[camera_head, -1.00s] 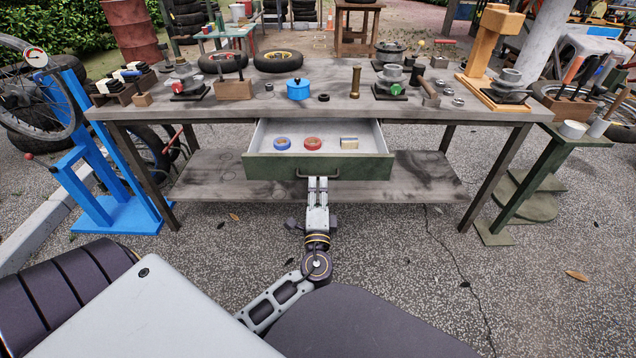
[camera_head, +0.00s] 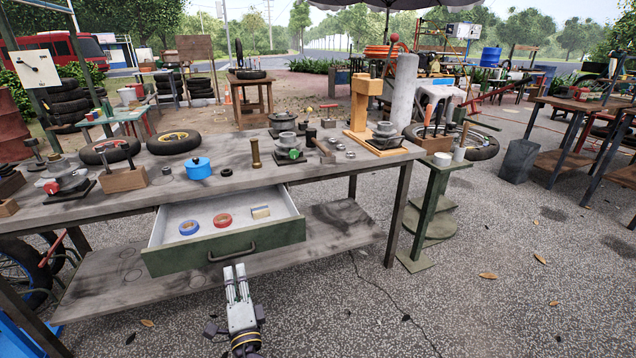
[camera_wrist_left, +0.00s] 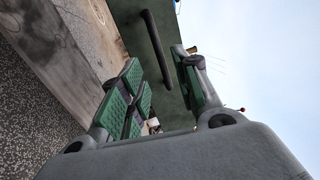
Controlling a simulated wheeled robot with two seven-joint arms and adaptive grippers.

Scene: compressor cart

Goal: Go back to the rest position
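The green drawer (camera_head: 185,257) is pulled out from under the workbench. Its dark handle (camera_head: 232,253) is on the front panel and also shows in the left wrist view (camera_wrist_left: 157,48). A blue tape roll (camera_head: 188,228), a red tape roll (camera_head: 222,220) and a small yellow-and-white block (camera_head: 261,212) lie inside. My left gripper (camera_head: 235,270) is just in front of and below the handle, apart from it. In the left wrist view its green-padded fingers (camera_wrist_left: 158,75) are spread with nothing between them. My right gripper is out of view.
The workbench (camera_head: 300,172) carries a blue pot (camera_head: 198,168), tyres and metal parts. A green stand (camera_head: 430,205) is right of it, and another table (camera_head: 590,110) stands far right.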

